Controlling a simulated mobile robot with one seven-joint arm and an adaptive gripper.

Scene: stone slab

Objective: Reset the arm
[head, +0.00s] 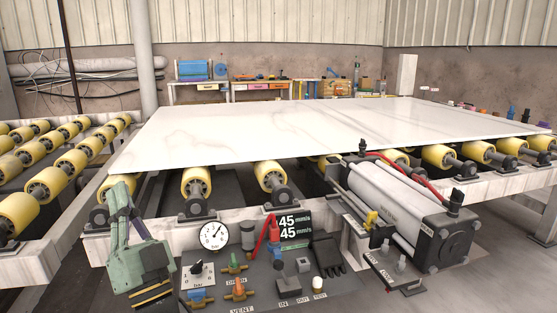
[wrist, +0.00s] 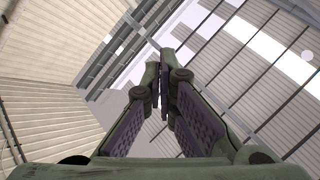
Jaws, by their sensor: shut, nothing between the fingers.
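My gripper (head: 122,196) shows at the lower left of the head view, pointing upward in front of the roller frame. It is green with dark purple pads. In the wrist view my gripper (wrist: 160,75) has its two fingertips together with nothing between them. Behind the fingers the wrist view shows only the upper walls and the roof. My gripper is apart from the white stone slab (head: 290,130), which lies flat on the rollers above and behind it in the head view.
A control panel with a round gauge (head: 214,235), a display reading 45 mm/s (head: 295,226) and several valves stands right of my gripper. A large cylinder (head: 395,205) is at the right. Yellow rollers (head: 196,182) line the frame. A cluttered workbench (head: 265,90) stands at the back wall.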

